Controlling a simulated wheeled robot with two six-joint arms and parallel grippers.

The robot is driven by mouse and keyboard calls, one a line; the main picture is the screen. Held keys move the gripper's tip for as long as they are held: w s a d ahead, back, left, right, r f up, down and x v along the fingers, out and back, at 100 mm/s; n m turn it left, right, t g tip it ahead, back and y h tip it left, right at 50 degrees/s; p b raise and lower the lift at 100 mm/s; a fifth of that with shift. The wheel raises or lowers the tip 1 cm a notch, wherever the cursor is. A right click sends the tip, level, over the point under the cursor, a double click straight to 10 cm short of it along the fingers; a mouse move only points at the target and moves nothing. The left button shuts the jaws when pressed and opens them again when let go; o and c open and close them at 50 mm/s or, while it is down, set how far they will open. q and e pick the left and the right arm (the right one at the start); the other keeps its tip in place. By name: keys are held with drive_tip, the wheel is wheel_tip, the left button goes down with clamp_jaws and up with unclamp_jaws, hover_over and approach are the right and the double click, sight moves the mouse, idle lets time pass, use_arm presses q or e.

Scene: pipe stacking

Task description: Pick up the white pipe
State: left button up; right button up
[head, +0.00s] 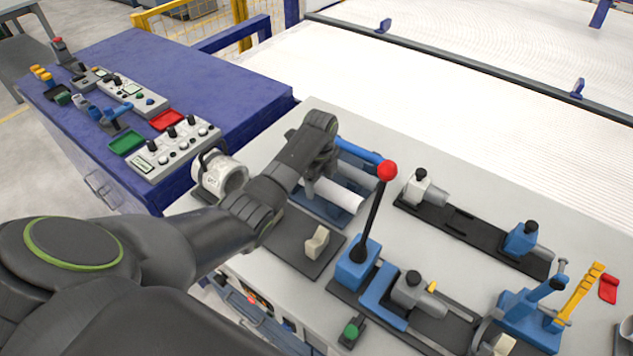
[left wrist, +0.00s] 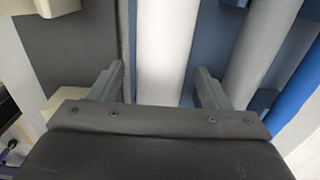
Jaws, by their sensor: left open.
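A white pipe (head: 340,196) lies in a blue tray (head: 318,211) on the light grey bench, partly hidden behind my left gripper in the head view. My left gripper (head: 308,188) is at the pipe's left part, pointing down. In the left wrist view the white pipe (left wrist: 166,45) runs between the two spread fingers of my left gripper (left wrist: 160,88). The fingers stand on either side of it, and I see a gap to each. I cannot tell how far down they reach. My right gripper is not in view.
A second pale pipe (left wrist: 262,45) and a blue pipe (head: 358,150) lie beside the white pipe. A white cylindrical part (head: 220,176) stands to the left. A dark plate (head: 290,245) lies in front.

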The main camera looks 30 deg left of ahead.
use_arm(q)
drive_tip(key=c, duration=1.1)
drive_tip(key=shift+c, duration=0.2)
drive_tip(key=shift+r, duration=0.15)
